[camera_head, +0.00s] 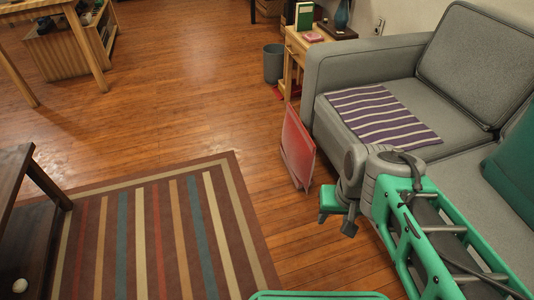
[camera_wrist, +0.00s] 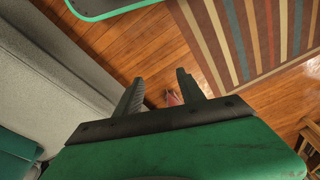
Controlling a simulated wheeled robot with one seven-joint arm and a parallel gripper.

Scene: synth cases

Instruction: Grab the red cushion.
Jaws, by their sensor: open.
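The red cushion (camera_head: 298,147) stands on edge on the wood floor, tilted, just in front of the sofa's left seat end. In the wrist view only a small reddish patch (camera_wrist: 174,99) of it shows between the finger bases; my gripper hides the rest. My gripper (camera_head: 336,222) hangs low in front of the sofa, to the right of the cushion and nearer the camera. In the wrist view its two dark fingers (camera_wrist: 159,77) are spread apart with nothing held between their tips.
The grey sofa (camera_head: 340,65) with a purple striped cloth (camera_head: 380,115) is close to my arm on the right. A striped rug (camera_head: 165,240) lies left. A grey bin (camera_head: 273,64) and wooden side table (camera_head: 291,50) stand behind the cushion. The floor left of it is clear.

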